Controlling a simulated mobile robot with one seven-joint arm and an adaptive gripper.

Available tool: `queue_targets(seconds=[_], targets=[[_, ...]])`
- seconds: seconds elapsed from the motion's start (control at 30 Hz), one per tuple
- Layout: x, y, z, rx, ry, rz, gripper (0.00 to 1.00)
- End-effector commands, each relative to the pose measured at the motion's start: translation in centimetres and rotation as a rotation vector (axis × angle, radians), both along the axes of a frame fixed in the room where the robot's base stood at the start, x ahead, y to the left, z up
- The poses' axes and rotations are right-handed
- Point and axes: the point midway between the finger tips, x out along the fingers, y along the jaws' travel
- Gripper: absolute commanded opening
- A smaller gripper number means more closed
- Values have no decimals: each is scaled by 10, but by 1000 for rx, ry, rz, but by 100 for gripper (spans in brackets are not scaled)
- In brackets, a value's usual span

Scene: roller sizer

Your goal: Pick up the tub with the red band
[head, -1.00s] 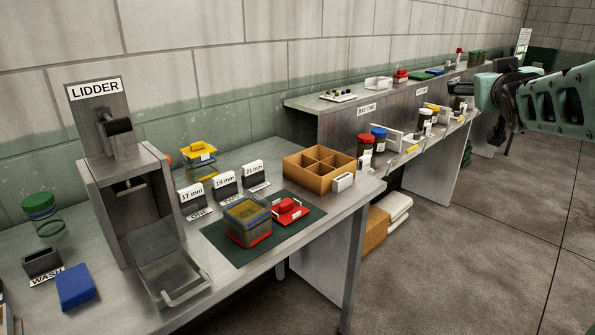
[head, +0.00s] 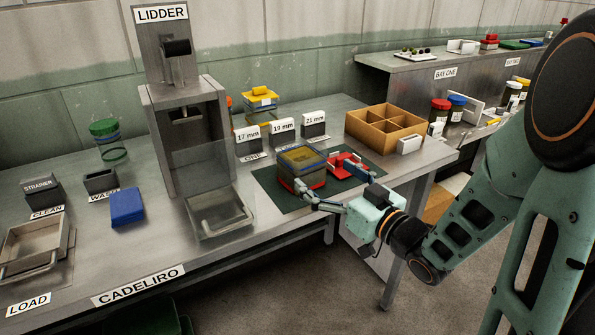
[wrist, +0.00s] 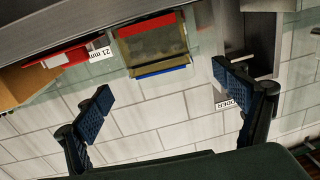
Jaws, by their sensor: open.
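The tub with the red band (head: 300,168) is a clear, squarish container with a yellowish-brown inside, a blue rim and a red band near its base. It stands upright on a dark green mat (head: 283,201). In the wrist view, which is upside down, the tub (wrist: 153,46) is upper centre, red band at top and blue rim below. My gripper (head: 330,181) is open in front of the tub, its fingers spread to either side of the tub's near corner in the head view. The wrist view shows the fingers (wrist: 162,80) apart with nothing between their pads.
A red lid-like piece (head: 343,164) lies right of the tub, close to one finger. Size signs (head: 283,132) stand behind. A wooden divided box (head: 385,128) is at the right, and the lidder (head: 188,125) with its clear guard (head: 220,212) is at the left.

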Motion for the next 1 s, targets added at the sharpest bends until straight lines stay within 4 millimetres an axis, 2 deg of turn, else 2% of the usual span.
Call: queue_targets(seconds=[0.1,0.37,0.67,0.97,1.0], targets=[[16,14,0,-1,-2,3,89],[35,28,0,-2,-1,0,89],[67,54,-1,-2,-1,-1,89],[72,58,0,-3,-1,-2,89],[72,58,0,-3,-1,-2,86]])
